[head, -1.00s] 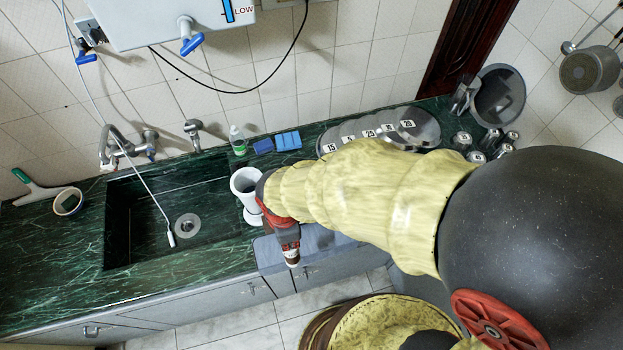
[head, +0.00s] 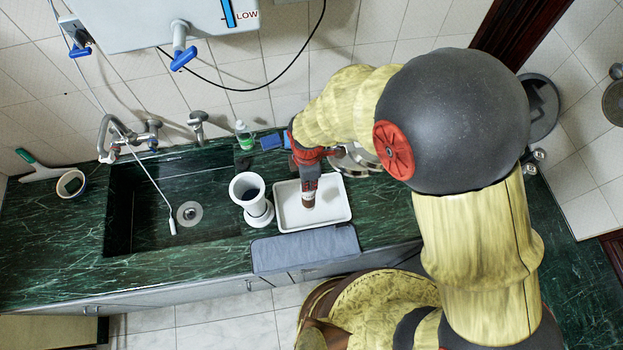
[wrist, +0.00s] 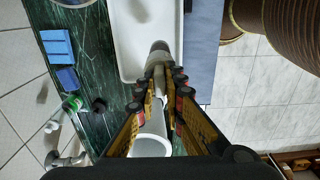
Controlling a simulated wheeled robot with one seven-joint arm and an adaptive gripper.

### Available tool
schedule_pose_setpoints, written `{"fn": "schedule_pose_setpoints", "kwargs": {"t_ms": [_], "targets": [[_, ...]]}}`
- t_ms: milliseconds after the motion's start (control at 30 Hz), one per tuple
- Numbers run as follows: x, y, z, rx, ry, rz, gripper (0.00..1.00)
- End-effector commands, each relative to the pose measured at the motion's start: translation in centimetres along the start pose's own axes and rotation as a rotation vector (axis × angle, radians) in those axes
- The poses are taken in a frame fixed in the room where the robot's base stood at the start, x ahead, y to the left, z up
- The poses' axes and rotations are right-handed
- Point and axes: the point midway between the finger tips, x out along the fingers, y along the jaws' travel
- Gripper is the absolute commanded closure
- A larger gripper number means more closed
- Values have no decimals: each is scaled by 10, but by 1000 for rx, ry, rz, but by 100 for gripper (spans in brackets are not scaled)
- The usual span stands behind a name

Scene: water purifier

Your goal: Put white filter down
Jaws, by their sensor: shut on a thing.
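The white filter (wrist: 160,50) shows in the wrist view as a short, pale greyish cylinder end at my fingertips. My gripper (wrist: 163,76) is shut on it, and the fingers hide part of it. In the head view my gripper (head: 308,198) points down over a white rectangular tray (head: 335,212). The held end lies over the tray's area; I cannot tell whether it touches the tray floor. The tray looks otherwise empty where it shows, and it also appears in the wrist view (wrist: 132,65).
A white open canister (head: 246,188) stands left of the tray, beside the sink (head: 150,220). A grey cloth (head: 305,249) lies along the counter's front edge. Behind are a green-capped bottle (head: 244,134) and blue sponges (head: 271,142). My arm hides the counter's right part.

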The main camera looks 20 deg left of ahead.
Motion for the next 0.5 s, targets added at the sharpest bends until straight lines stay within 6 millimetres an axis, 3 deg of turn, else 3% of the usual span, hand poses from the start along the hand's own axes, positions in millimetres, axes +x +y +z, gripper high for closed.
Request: {"fn": "schedule_pose_setpoints", "kwargs": {"t_ms": [200, 500], "targets": [[35, 22, 11, 1, -2, -6, 100], [50, 34, 15, -1, -1, -5, 100]]}}
